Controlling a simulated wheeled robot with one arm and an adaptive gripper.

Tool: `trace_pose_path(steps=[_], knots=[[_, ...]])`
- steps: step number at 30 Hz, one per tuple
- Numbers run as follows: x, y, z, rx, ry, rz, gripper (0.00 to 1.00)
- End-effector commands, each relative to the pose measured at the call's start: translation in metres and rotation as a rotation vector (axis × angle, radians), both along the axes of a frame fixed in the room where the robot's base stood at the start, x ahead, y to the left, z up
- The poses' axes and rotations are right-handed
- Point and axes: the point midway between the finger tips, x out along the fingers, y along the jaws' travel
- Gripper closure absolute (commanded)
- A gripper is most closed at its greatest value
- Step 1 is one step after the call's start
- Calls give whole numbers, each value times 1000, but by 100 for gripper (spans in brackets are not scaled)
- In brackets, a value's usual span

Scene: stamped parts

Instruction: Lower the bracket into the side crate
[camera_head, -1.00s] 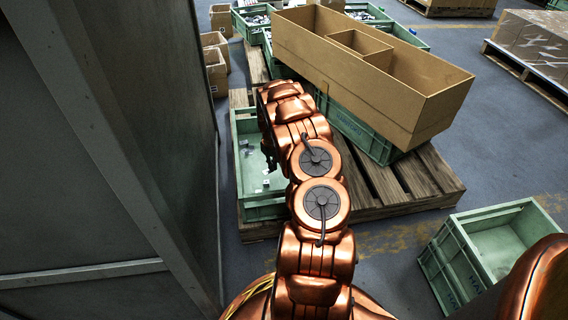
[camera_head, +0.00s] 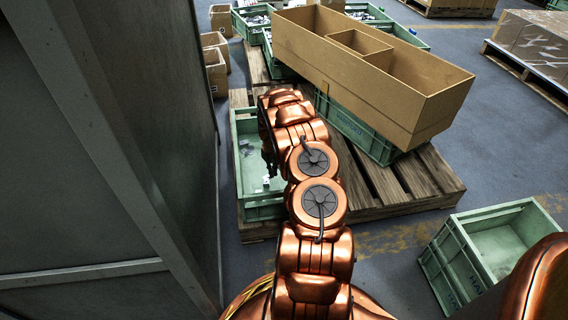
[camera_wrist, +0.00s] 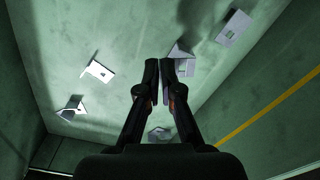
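My gripper (camera_wrist: 166,72) points down over the floor of a green crate in the wrist view. Its two black fingers are close together, with a thin grey-lilac sliver, a bracket (camera_wrist: 167,90) seen nearly edge-on, between them. Most of it is hidden by the fingers. Several other grey metal brackets lie apart on the crate floor, one at the left (camera_wrist: 98,71) and one at the upper right (camera_wrist: 234,27). In the head view the green crate (camera_head: 262,206) stands at the left of the pallet, and my arm hides part of it. The fingertips are hard to make out there.
A long cardboard box (camera_head: 350,85) with compartments rests on green crates on the wooden pallet (camera_head: 405,185), right of my arm. A tall grey panel (camera_head: 110,150) stands close on the left. A green crate (camera_head: 465,265) sits on the floor at the lower right.

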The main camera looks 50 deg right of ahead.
Motion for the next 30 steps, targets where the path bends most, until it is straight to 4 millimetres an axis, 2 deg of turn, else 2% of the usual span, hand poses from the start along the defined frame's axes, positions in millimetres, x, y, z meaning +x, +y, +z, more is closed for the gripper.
trace_pose_path(steps=[30], knots=[[0, 0, -6, 0, -1, 0, 100]])
